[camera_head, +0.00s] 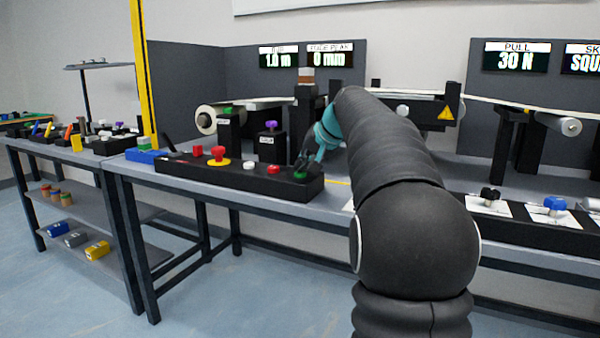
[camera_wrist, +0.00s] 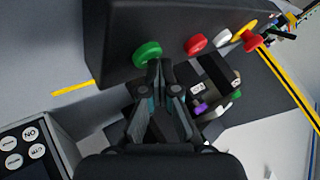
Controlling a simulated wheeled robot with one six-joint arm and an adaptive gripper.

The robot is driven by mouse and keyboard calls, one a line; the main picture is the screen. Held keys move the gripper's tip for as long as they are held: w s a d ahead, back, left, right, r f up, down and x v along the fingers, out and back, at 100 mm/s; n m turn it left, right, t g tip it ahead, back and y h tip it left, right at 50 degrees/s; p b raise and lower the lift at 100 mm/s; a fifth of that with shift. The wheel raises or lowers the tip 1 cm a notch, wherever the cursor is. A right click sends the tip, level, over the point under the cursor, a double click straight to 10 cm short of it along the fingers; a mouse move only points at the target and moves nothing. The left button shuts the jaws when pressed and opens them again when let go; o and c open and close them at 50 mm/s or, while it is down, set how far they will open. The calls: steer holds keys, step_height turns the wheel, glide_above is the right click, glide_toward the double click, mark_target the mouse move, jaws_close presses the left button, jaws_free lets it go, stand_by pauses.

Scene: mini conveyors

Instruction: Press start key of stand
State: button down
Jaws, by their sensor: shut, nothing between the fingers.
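A black control stand (camera_head: 235,177) lies along the front of the table, with a row of keys on its top. The green key (camera_head: 300,174) is at its right end; in the wrist view the green key (camera_wrist: 147,54) sits just beyond my fingertips. My gripper (camera_head: 306,166) is shut and empty, with its tips at or just above the green key. In the wrist view my gripper (camera_wrist: 160,66) points at the green key's near edge. I cannot tell whether the tips touch it. No label on the green key is readable.
Along the stand sit a red key (camera_head: 273,169), a white key (camera_head: 249,165) and a red mushroom button (camera_head: 218,154) on a yellow base. Behind stands a black post with a purple knob (camera_head: 271,126). Another panel with a blue knob (camera_head: 555,205) is at right.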

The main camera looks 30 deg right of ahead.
mark_target(302, 173)
steer(key=shift+r+p, duration=0.8)
steer(key=shift+p, duration=0.05)
steer(key=shift+r, duration=0.15)
step_height(302, 173, up, 3)
steer(key=p, duration=0.2)
steer(key=shift+p, duration=0.35)
steer(key=shift+r, duration=0.9)
